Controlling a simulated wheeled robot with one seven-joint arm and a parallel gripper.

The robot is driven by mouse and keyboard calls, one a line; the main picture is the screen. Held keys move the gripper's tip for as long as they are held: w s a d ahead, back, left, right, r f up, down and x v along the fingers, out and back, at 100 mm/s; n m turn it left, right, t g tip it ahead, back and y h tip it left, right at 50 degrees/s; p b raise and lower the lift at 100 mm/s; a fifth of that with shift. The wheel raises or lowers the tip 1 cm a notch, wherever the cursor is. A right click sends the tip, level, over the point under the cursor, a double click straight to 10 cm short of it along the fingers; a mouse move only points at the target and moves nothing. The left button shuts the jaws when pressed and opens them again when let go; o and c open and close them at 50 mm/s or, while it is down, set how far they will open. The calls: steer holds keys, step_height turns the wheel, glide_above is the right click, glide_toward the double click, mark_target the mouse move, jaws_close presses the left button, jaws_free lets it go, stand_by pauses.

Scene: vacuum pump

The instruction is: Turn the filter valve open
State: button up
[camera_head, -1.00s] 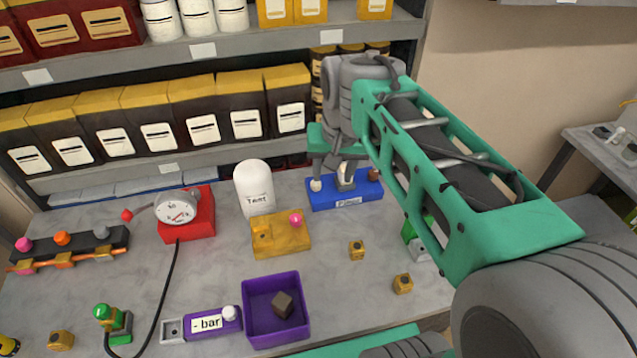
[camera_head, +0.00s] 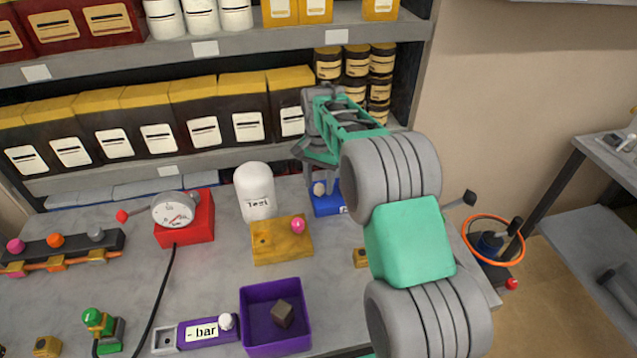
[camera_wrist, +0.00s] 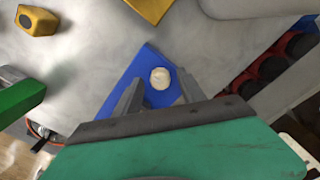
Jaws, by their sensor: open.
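A blue block (camera_head: 326,208) stands at the back of the table, with a pale round knob (camera_head: 319,189) at its left end. No readable label marks it as the filter valve, and my arm covers its right part. My gripper (camera_head: 321,187) is open and pointed down over this end of the block. In the wrist view, the block (camera_wrist: 143,64) and the pale knob (camera_wrist: 160,78) lie between the two open fingers (camera_wrist: 160,92). I cannot tell whether the fingers touch the knob.
A white canister (camera_head: 255,190) and a yellow block (camera_head: 282,245) with a pink knob stand left of my gripper. A red block with a gauge (camera_head: 173,210) is farther left. A purple tray (camera_head: 247,325) is in front. Shelves with bags (camera_head: 198,105) rise close behind.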

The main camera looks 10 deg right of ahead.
steer(key=shift+f, duration=0.35)
jaws_close()
stand_by(0.4)
